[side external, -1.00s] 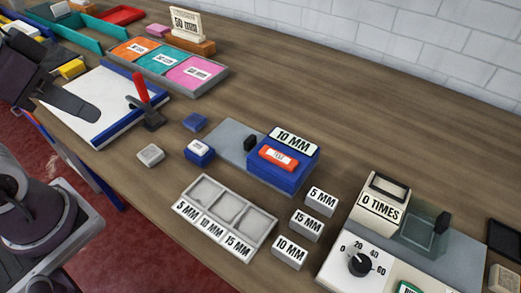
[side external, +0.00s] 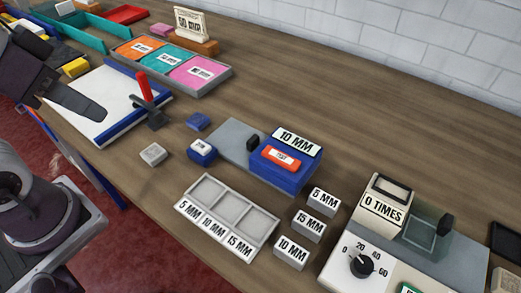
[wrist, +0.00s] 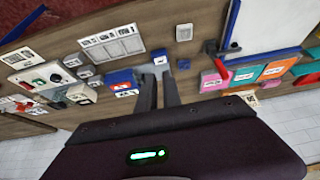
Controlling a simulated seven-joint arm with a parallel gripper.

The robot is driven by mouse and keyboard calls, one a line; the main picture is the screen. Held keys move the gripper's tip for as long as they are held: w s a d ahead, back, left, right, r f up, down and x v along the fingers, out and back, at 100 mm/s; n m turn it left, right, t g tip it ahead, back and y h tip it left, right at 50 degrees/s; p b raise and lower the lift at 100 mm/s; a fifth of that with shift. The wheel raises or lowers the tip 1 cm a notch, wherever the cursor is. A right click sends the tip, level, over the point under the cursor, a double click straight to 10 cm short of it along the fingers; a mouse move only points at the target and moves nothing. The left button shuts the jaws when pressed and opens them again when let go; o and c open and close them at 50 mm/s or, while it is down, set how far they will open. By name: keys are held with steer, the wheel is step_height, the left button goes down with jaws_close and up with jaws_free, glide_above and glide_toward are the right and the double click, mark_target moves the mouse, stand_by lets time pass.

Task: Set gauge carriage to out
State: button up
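The gauge is a blue block (side external: 284,174) with a "10 MM" sign and a red-orange label on top, on a grey plate (side external: 232,136). A small black knob (side external: 253,143) stands on the plate against the block's left side; I take it to be the carriage handle. My gripper (side external: 96,110) hangs over the white board at the left, well away from the gauge. In the wrist view, the blue block (wrist: 121,79) lies left of my fingers (wrist: 160,80). The fingers are apart with a narrow empty gap, and they hide part of the plate.
A three-slot tray (side external: 227,213) and white blocks marked 5, 15 and 10 MM (side external: 292,251) lie in front of the gauge. A red-handled lever (side external: 145,90) stands by the white board (side external: 95,98). A dial box (side external: 352,265) stands at right. Table behind the gauge is clear.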

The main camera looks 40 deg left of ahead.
steer(key=shift+o, duration=0.8)
steer(key=w+d+g, duration=0.2)
steer(key=w, duration=0.8)
steer(key=shift+r, duration=0.4)
steer(key=g, duration=0.3)
glide_above(253, 139)
steer(key=f, duration=1.4)
steer(key=shift+s+a+f, duration=0.15)
steer(key=shift+a+f, duration=0.1)
steer(key=shift+f, duration=0.15)
steer(key=shift+g, duration=0.3)
steer(key=f, duration=0.8)
steer(key=shift+w+d+f, duration=0.2)
jaws_close()
steer(key=shift+r, duration=0.1)
